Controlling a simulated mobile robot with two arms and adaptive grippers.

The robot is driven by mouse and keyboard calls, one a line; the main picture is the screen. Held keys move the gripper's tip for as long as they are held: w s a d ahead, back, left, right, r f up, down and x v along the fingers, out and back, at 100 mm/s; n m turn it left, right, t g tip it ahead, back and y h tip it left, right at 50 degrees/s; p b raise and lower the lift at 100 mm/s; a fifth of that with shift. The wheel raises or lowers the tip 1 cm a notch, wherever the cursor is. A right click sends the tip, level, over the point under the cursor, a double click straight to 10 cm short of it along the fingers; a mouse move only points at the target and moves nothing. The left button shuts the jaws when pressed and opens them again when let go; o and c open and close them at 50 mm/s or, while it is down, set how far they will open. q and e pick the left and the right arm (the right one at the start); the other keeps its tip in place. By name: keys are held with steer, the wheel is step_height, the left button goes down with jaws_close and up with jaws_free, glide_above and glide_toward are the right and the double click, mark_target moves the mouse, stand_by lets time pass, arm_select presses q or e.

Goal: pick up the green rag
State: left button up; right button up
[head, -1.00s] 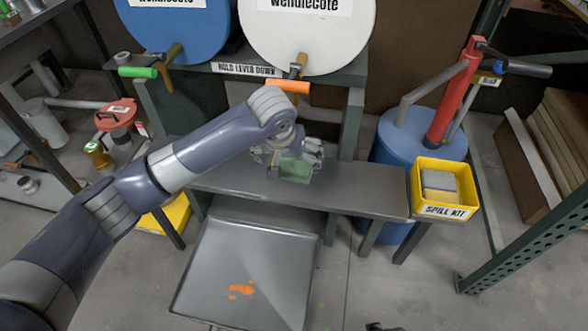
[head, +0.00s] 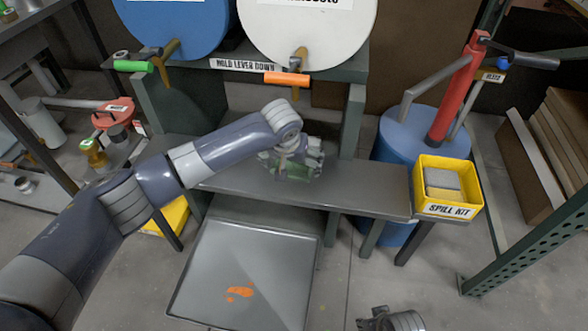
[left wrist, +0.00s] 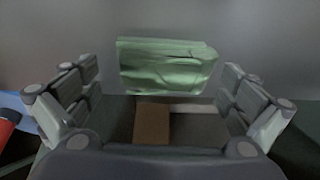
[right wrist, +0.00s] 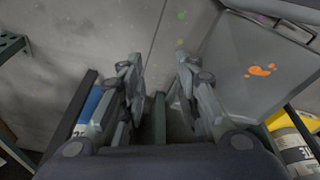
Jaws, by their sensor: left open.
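The green rag (head: 290,172) lies on the grey bench shelf (head: 365,190) below the white drum. In the left wrist view the rag (left wrist: 167,68) is a crumpled, roughly rectangular pale-green bundle lying between and beyond the spread fingers. My left gripper (head: 291,158) is open over the rag and partly hides it in the head view. I cannot tell whether the fingers touch it. My right gripper (right wrist: 158,62) is open and empty above the floor; it also shows at the bottom edge of the head view (head: 378,318).
A yellow spill kit bin (head: 447,208) with blocks inside stands at the shelf's right end. A blue barrel (head: 400,140) with a red pump is behind it. Drum taps with green (head: 133,67) and orange (head: 286,79) handles overhang the shelf. A grey tray (head: 215,285) lies below.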

arm_select(q)
steer(key=shift+x, duration=0.75)
arm_select(e)
steer(key=shift+w+r, duration=0.1)
steer(key=shift+r, duration=0.7)
arm_select(q)
steer(key=c, duration=0.9)
steer(key=shift+r, duration=0.15)
steer(key=shift+r, duration=0.2)
step_height(320, 180, up, 3)
steer(key=shift+r+p, duration=0.15)
steer(key=shift+p, duration=0.35)
steer(key=s+a, duration=0.3)
steer(key=s, duration=0.1)
steer(key=s+a+p, duration=0.1)
steer(key=s+a, duration=0.2)
steer(key=s, duration=0.1)
steer(key=s+a+r+p, duration=0.1)
steer(key=s+a, duration=0.3)
steer(key=shift+s, duration=0.3)
arm_select(e)
steer(key=s+f, duration=0.5)
steer(key=f, duration=0.6)
steer(key=shift+d+f+g, duration=0.25)
steer(key=shift+d+g, duration=0.1)
steer(key=shift+g, duration=0.05)
steer(key=shift+s, duration=0.1)
